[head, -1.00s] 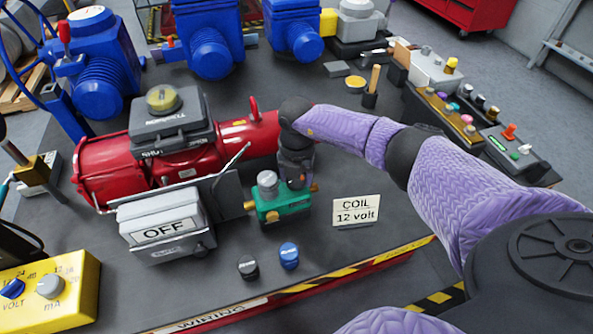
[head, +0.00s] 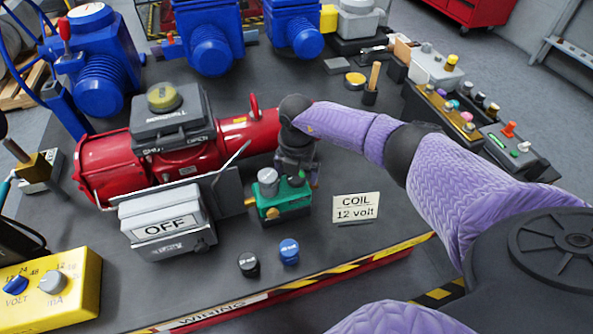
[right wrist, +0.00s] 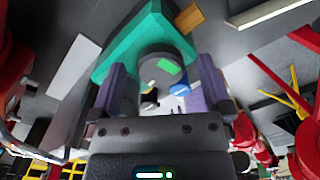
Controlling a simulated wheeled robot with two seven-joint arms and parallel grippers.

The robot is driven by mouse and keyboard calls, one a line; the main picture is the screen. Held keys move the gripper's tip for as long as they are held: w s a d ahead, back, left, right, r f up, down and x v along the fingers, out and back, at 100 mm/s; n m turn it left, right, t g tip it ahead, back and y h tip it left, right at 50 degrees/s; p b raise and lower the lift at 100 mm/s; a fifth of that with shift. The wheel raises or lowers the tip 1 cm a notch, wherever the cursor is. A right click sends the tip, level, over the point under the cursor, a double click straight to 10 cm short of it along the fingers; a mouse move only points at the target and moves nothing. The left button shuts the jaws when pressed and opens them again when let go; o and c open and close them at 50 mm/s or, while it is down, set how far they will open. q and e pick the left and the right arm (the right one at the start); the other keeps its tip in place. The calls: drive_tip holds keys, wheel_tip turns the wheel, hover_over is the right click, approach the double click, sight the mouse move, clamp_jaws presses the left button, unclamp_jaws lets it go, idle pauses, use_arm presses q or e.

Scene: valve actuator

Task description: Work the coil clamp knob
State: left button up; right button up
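The green coil block (head: 290,207) stands on the dark bench behind and left of the white "COIL 12 volt" card (head: 356,207). A silver cylinder (head: 268,178) rises from its top left. My right gripper (head: 297,172) is over the block's right side, pointing down. In the right wrist view, its two purple fingers (right wrist: 162,95) stand apart on either side of a round grey knob (right wrist: 160,69) with a green patch, in front of the green block (right wrist: 135,40). I see no clear contact between fingers and knob. My left gripper is in no view.
A grey "OFF" box (head: 163,222) stands close left of the block, with a red actuator (head: 103,160) behind. Black (head: 248,264) and blue (head: 288,251) knobs are in front. A yellow meter (head: 48,290) is at front left. Bare bench lies right of the card.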

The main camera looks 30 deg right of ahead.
drive_tip(key=shift+r, duration=0.3)
wheel_tip(320, 180, up, 9)
drive_tip(key=p, duration=0.2)
drive_tip(key=shift+r, duration=0.15)
